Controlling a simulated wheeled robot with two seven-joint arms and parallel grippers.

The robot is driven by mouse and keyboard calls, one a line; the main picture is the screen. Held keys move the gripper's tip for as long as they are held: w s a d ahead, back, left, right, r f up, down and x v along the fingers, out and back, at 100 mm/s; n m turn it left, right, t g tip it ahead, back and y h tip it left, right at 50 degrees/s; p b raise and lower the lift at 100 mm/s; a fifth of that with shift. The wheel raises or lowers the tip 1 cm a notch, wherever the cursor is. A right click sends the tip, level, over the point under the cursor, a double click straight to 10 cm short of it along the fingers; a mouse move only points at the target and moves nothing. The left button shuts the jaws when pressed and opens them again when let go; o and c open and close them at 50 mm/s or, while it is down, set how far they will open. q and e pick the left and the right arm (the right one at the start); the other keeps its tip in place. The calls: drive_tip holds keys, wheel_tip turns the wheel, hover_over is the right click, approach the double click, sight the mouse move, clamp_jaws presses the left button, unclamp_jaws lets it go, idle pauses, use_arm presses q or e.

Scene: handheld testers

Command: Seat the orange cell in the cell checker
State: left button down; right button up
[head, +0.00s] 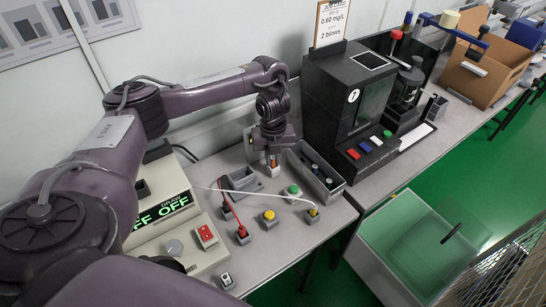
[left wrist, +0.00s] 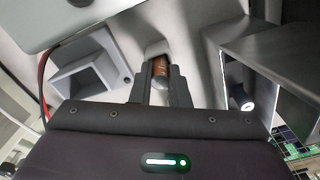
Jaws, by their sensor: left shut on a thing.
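My left gripper (head: 272,158) points down over the bench in the head view, between a small grey holder and a long grey bin. In the left wrist view its two dark fingers (left wrist: 161,88) are shut on the orange cell (left wrist: 161,67), which looks copper-brown there. The cell's far end is by a pale, rounded recess or block (left wrist: 158,48); I cannot tell whether it touches it. Only a sliver of the cell shows in the head view. I cannot surely pick out the cell checker; a pale unit (head: 250,145) stands partly hidden behind the gripper. My right gripper is not in view.
The grey holder (head: 240,183) has open pockets. The grey bin (head: 330,189) holds dark cylindrical items. Green and yellow buttons (head: 269,215), leads and an OFF-display unit (head: 165,210) crowd the bench front. A black tester (head: 335,95) stands right.

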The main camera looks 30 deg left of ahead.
sight(273, 157)
use_arm(q)
drive_tip(key=c, duration=1.8)
unclamp_jaws()
drive_tip(key=shift+f, duration=0.15)
drive_tip(key=o, duration=0.4)
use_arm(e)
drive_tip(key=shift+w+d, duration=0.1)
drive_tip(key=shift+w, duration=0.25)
